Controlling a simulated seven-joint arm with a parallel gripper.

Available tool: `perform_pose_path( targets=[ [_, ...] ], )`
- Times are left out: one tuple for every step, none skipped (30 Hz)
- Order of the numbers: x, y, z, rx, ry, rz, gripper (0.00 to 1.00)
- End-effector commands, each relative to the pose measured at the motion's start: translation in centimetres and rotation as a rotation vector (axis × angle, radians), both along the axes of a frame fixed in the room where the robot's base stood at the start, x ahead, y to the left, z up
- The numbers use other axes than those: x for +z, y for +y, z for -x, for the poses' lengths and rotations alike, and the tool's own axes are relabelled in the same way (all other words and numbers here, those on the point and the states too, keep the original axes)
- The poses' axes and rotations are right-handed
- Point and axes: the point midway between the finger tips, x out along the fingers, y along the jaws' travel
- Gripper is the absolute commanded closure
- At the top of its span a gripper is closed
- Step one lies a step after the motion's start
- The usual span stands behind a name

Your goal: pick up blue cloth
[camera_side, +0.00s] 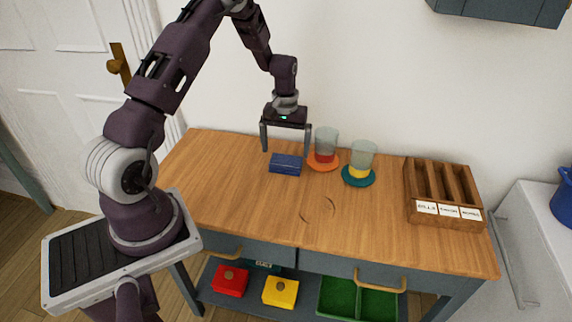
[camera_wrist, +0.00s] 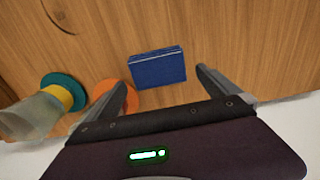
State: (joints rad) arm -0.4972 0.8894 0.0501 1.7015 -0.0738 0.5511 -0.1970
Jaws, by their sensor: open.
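The blue cloth (camera_side: 286,164) lies on the wooden table top as a small folded rectangular block. It also shows in the wrist view (camera_wrist: 158,68), just beyond my fingertips. My gripper (camera_side: 286,153) hangs above the cloth with its fingers pointing down and spread apart, one to each side. It is open and empty. In the wrist view my gripper's fingers (camera_wrist: 160,80) stand left and right of the cloth, apart from it. I cannot tell the exact height of the fingertips above the table.
To the right of my gripper stand a glass (camera_side: 327,140) with red on an orange coaster (camera_side: 323,167) and a glass (camera_side: 362,156) with yellow on a teal coaster (camera_side: 358,182). A wooden compartment box (camera_side: 444,185) stands far right. The table's front (camera_side: 240,208) is clear.

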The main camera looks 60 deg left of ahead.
Motion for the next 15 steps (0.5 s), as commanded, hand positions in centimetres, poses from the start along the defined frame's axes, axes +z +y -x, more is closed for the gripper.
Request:
perform_pose_path(
  targets=[
    [-1.1, -0.3, 0.1, -0.002, 0.004, 0.003, 0.0],
    [-1.7, -0.5, 0.1, -0.002, 0.005, 0.004, 0.0],
    [-2.4, -0.5, 0.1, -0.002, 0.004, 0.003, 0.0],
    [-2.9, -0.5, 0.1, -0.002, 0.004, 0.002, 0.0],
    [-3.3, -0.5, 0.1, -0.002, 0.003, 0.003, 0.0],
    [-3.6, -0.5, 0.1, -0.002, 0.002, 0.002, 0.0],
    [-3.8, -0.5, 0.1, -0.002, 0.001, 0.001, 0.0],
    [-3.9, -0.5, 0.1, -0.002, 0.001, 0.001, 0.0],
    [-3.9, -0.5, 0.0, -0.002, 0.001, 0.001, 0.0],
    [-3.9, -0.5, 0.0, -0.002, 0.001, 0.001, 0.0],
    [-3.9, -0.5, 0.0, -0.002, 0.001, 0.001, 0.0],
    [-3.9, -0.5, 0.0, -0.002, 0.001, 0.001, 0.0],
    [-3.9, -0.5, 0.0, -0.002, 0.001, 0.001, 0.0],
    [-3.9, -0.5, 0.0, -0.003, 0.001, 0.001, 0.04],
    [-3.9, -0.5, 0.1, -0.003, 0.001, 0.001, 0.12]
  ],
)
